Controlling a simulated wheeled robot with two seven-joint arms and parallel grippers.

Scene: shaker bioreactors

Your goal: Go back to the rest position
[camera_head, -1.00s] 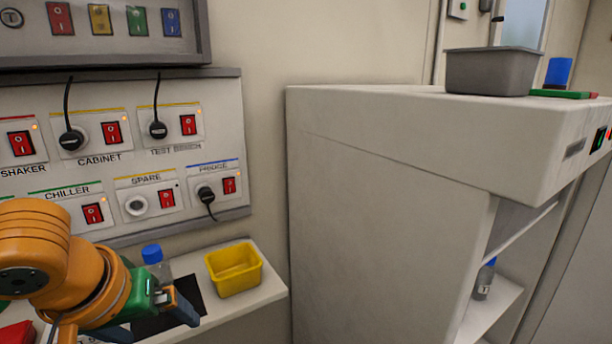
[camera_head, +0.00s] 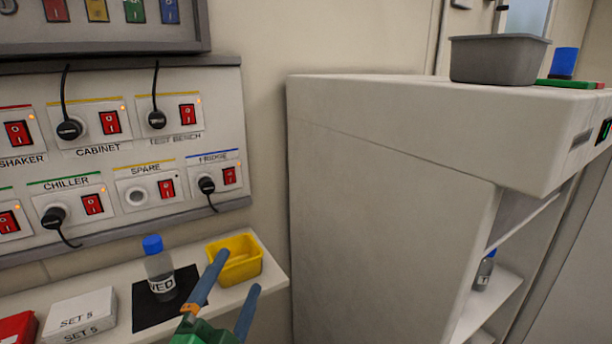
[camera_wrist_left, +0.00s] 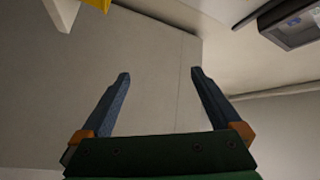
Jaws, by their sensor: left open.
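My left gripper (camera_head: 238,275) is at the bottom of the head view, in front of the narrow shelf, with its two blue fingers spread. In the left wrist view the fingers (camera_wrist_left: 158,75) are wide apart with nothing between them. One finger overlaps the yellow bin (camera_head: 245,268) in the head view; I cannot tell that they touch. My right gripper is in neither view.
A blue-capped bottle (camera_head: 160,272) stands on a black mat (camera_head: 150,317) on the shelf, beside white boxes (camera_head: 80,312). A socket panel (camera_head: 110,205) is on the wall behind. A large white cabinet (camera_head: 385,200) stands right, with a grey tub (camera_head: 495,62) on top.

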